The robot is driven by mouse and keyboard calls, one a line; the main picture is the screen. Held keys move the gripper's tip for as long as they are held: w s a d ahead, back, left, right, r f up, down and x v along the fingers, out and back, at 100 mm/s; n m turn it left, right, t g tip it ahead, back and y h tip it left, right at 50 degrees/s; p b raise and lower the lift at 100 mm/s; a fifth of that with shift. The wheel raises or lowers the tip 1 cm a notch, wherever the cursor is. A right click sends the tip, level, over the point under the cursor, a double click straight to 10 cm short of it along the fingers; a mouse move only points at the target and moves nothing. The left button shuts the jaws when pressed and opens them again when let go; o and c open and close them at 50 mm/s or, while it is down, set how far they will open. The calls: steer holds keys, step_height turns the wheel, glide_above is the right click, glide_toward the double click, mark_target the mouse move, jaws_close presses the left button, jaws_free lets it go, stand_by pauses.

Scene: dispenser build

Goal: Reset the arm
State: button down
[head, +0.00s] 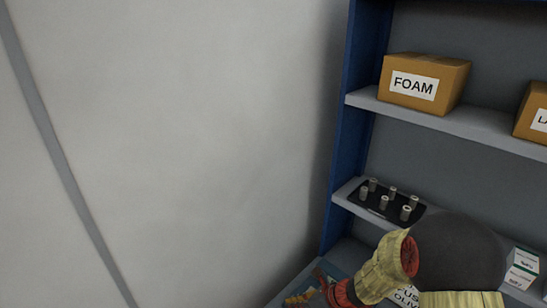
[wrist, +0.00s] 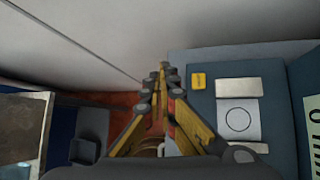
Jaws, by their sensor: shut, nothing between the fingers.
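My gripper (wrist: 164,68) points away from the wrist camera in the wrist view, its yellow and grey fingers together at the tips with nothing between them. It is beside the left edge of a blue-grey surface (wrist: 225,60), and I see no contact with it. In the head view my arm, with a dark rounded joint and pale yellow and red links, reaches in from the bottom right, in front of the shelf unit's lower part. The gripper end shows only partly at the bottom edge there.
A blue shelf unit (head: 357,100) holds a FOAM box (head: 414,84), another box (head: 534,115), a black tray (head: 375,207) of small cylinders and white cartons (head: 522,268). A yellow piece (wrist: 198,81), silver block (wrist: 238,87) and circle-marked sheet (wrist: 238,121) lie on the blue-grey surface. A plain wall (head: 180,130) is at left.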

steer(key=s+d+r+n+g+h+b, duration=0.25)
steer(key=s+r+n, duration=0.45)
steer(key=s+n, duration=0.7)
steer(key=s+d+r+n+t+h+b, duration=0.4)
steer(key=s+d+r+n+b, duration=0.4)
steer(key=n, duration=0.5)
step_height(320, 180, up, 4)
steer(key=shift+s+d+f+h+b, duration=0.15)
steer(key=shift+d+h+b, duration=0.5)
steer(key=shift+d+b, duration=0.4)
steer(key=shift+t, duration=0.25)
stand_by(0.5)
